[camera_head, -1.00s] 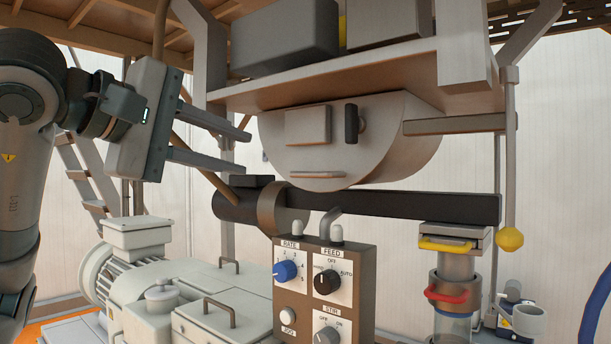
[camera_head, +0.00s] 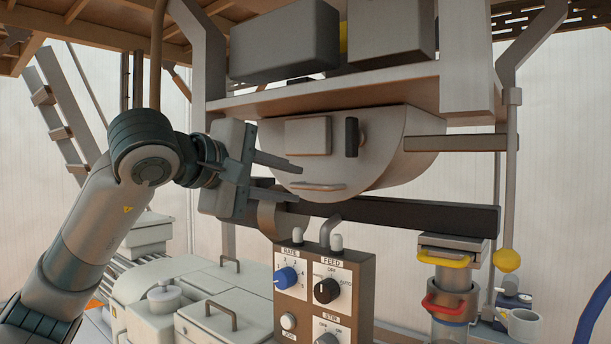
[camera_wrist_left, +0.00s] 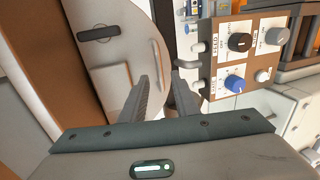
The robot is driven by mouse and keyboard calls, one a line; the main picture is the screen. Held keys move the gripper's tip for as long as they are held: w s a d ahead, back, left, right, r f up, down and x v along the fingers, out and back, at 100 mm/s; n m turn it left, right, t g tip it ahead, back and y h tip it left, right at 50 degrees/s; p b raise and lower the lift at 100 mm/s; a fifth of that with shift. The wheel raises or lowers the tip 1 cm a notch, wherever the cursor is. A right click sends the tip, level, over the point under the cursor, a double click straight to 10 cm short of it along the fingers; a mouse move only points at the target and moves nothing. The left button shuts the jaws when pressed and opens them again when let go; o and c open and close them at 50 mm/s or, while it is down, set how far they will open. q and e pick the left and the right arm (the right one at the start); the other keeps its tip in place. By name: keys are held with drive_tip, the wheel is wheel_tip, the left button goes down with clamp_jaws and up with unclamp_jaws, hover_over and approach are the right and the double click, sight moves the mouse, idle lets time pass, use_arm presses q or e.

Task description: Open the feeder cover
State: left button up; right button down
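The feeder is a grey half-round drum under the shelf. Its flat front cover (camera_head: 290,160) carries a raised square plate, an upright black latch handle (camera_head: 351,137) and a thin, light horizontal bar handle (camera_head: 318,187) near its lower edge. The cover looks shut. My left gripper (camera_head: 298,183) is open and empty. Its two fingers point right, just left of the bar handle. In the left wrist view the gripper (camera_wrist_left: 164,82) shows its fingers apart, with the cover (camera_wrist_left: 108,84) and the dark latch handle (camera_wrist_left: 98,33) at the upper left. My right gripper is not in view.
A control box (camera_head: 325,285) with knobs stands below the feeder. A dark horizontal beam (camera_head: 420,215) runs just under it. A loaded shelf (camera_head: 330,97) is above. A yellow ball on a rod (camera_head: 507,260) hangs at the right.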

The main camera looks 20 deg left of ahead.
sight(304, 186)
use_arm(q)
drive_tip(key=p+x, duration=0.1)
drive_tip(key=x, duration=0.3)
drive_tip(key=shift+p, duration=0.3)
drive_tip(key=shift+x, duration=0.85)
clamp_jaws()
